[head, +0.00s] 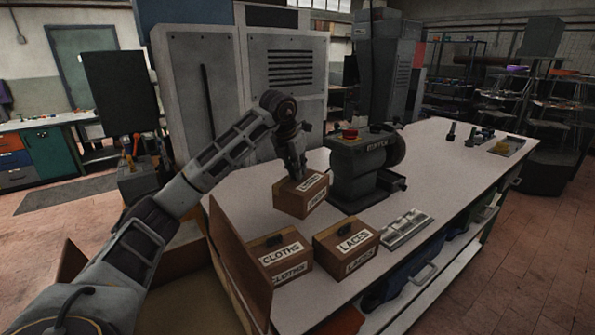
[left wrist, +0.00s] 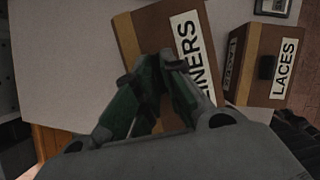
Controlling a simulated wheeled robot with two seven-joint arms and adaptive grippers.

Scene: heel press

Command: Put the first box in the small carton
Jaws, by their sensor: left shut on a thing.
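My left gripper (head: 296,172) is shut on a brown box (head: 300,198) with a white label, near the middle of the table. In the left wrist view the box (left wrist: 150,32) lies under the fingers (left wrist: 160,75), and its label is partly covered, showing letters like "NERS". I cannot tell whether the box touches the table. A brown open carton shows at the table's left end, with a raised flap (head: 238,262); its inside is mostly hidden, partly by my left arm. My right gripper is not in view.
A box labelled CLOTHS (head: 284,258) and a box labelled LACES (head: 345,243) stand at the table's near edge. A dark machine with a red button (head: 352,160) stands just right of the held box. A light metal tray (head: 407,229) lies beyond LACES.

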